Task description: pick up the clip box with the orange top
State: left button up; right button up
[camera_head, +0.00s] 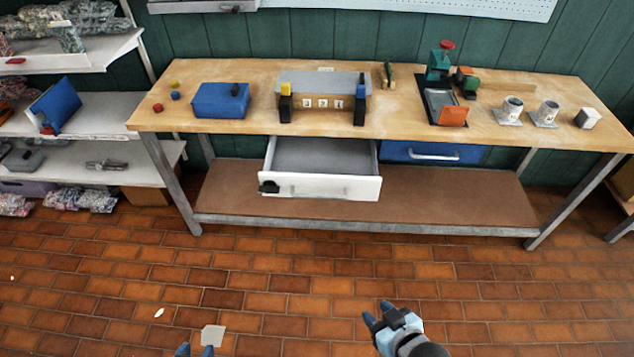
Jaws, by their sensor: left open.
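A small orange-topped box (453,117) is the only thing I see that fits the clip box. It sits on the right half of the workbench (400,130), at the front of a grey tray-like piece (438,99) on a dark mat. I cannot make out a clip on it.
A white drawer (321,187) stands pulled out under the bench; a blue drawer (433,152) beside it is shut. The brick floor (290,260) is mostly clear.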

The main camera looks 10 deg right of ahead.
aim_at(462, 73)
jog(key=z, duration=1.25)
jog(key=u, duration=0.45)
jog(key=i+l+u, duration=0.3)
jog(key=l+u, duration=0.3)
jog(key=i+l+u, duration=0.15)
jog(key=u, duration=0.15)
jog(key=i+l+u, duration=0.15)
jog(key=l, duration=0.45)
jog(key=l+u, duration=0.2)
jog(key=l, duration=0.4)
jog(key=i+l, duration=0.1)
jog(key=l, duration=0.45)
jog(key=i+l, duration=0.1)
jog(key=l, duration=0.45)
jog(key=i+u, duration=0.05)
